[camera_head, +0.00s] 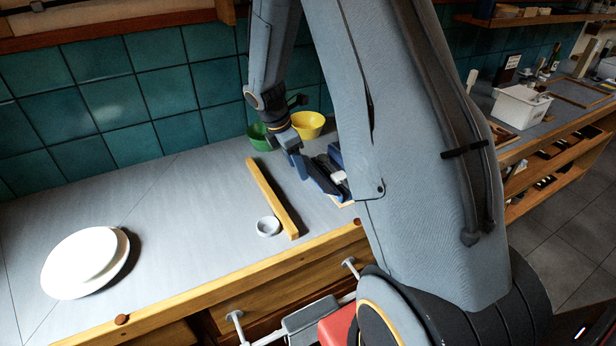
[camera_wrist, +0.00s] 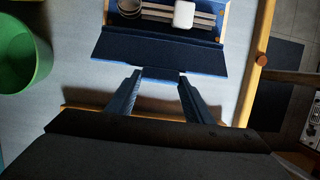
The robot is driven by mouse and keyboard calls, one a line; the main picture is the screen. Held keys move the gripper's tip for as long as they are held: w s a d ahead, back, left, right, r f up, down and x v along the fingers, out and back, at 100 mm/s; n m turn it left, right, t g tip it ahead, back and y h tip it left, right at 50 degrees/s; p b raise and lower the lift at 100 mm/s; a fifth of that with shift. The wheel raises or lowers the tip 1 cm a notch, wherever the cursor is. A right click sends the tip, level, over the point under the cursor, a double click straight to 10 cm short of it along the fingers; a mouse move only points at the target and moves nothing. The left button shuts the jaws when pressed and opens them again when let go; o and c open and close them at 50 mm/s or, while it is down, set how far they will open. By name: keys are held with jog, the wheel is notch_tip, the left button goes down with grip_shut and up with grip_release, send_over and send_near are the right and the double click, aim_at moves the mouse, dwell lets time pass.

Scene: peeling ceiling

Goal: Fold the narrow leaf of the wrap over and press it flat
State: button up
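The dark blue wrap (camera_wrist: 180,28) lies open in a wood-rimmed tray on the counter, and part of it shows in the head view (camera_head: 335,152). A round grey tin (camera_wrist: 130,8), a white block (camera_wrist: 184,14) and pale strips sit on its middle. A dark blue leaf (camera_wrist: 150,50) spreads from it toward my gripper. I cannot tell whether the fingertips touch the leaf. In the head view my arm hides much of the wrap.
A green bowl (camera_wrist: 20,60) and a yellow bowl (camera_head: 307,125) stand near the wall. A wooden bar (camera_head: 272,198), a small grey ring-shaped dish (camera_head: 268,227) and white plates (camera_head: 80,262) lie left of the wrap. The counter's front wooden edge (camera_wrist: 248,85) runs close by.

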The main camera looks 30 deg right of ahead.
dwell(0.4)
jog(key=shift+d+r, duration=0.75)
jog(key=shift+r, duration=0.1)
jog(key=shift+d+r, duration=0.1)
jog(key=shift+d, duration=0.05)
jog(key=shift+d+r, duration=0.15)
jog(key=shift+d, duration=0.05)
jog(key=shift+d+r, duration=0.35)
jog(key=shift+d, duration=0.25)
jog(key=shift+d+r, duration=0.2)
jog(key=shift+d, duration=0.35)
jog(key=shift+d+r, duration=0.15)
jog(key=shift+d, duration=0.35)
